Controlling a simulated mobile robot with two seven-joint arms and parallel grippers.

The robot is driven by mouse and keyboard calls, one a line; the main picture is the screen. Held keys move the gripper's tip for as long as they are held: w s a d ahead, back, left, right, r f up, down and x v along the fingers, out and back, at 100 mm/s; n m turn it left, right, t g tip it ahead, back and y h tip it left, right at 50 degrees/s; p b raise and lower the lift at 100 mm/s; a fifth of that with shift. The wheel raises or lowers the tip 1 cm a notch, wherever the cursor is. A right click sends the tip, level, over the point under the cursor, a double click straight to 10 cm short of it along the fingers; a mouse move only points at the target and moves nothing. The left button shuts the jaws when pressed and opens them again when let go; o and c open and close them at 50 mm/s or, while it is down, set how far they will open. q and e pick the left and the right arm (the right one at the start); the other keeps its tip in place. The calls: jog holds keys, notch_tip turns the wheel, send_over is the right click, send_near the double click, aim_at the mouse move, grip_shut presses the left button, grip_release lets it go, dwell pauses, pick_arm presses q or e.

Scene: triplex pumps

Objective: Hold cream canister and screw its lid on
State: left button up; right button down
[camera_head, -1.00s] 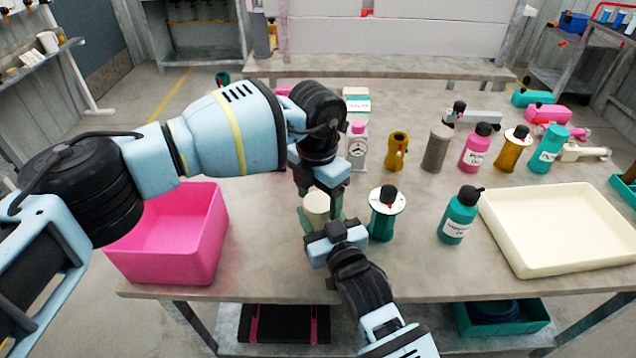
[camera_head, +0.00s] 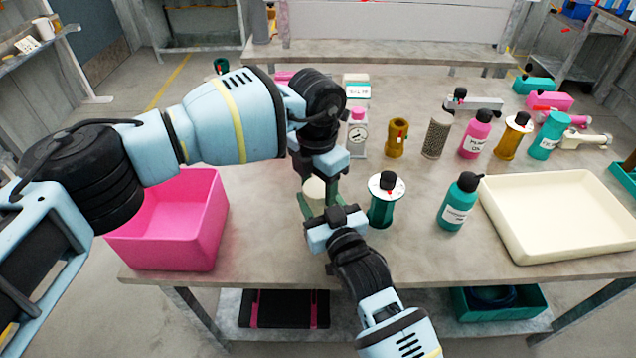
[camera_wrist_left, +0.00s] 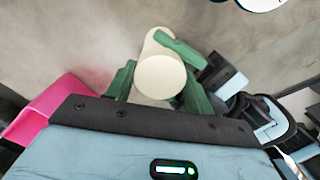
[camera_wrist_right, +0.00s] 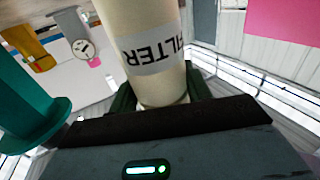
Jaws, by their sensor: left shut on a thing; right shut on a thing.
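The cream canister (camera_head: 314,188) is near the middle of the table in the head view, mostly hidden between my grippers. In the right wrist view the canister (camera_wrist_right: 150,50) carries a grey label reading FILTER, upside down in the picture. My right gripper (camera_head: 322,208) is shut on its body from the near side. My left gripper (camera_head: 317,178) comes from above. In the left wrist view its green fingers (camera_wrist_left: 158,88) stand on both sides of a round cream top (camera_wrist_left: 160,77). I cannot tell a seam between lid and canister.
A green spool-like part (camera_head: 381,212) stands close to the right of the grippers. A pink bin (camera_head: 170,230) is at the left and a cream tray (camera_head: 560,250) at the right. A green bottle (camera_head: 457,205) stands beside the tray. Several bottles and pump parts stand behind.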

pick_arm(q)
jog(key=o, duration=1.2)
jog(key=shift+c, duration=0.2)
notch_tip(320, 180, up, 12)
pick_arm(e)
jog(key=c, duration=0.6)
grip_release()
jog(key=shift+v, duration=3.9)
pick_arm(q)
jog(key=shift+a, duration=0.1)
jog(key=shift+s, duration=0.1)
pick_arm(e)
jog(key=shift+f, duration=0.1)
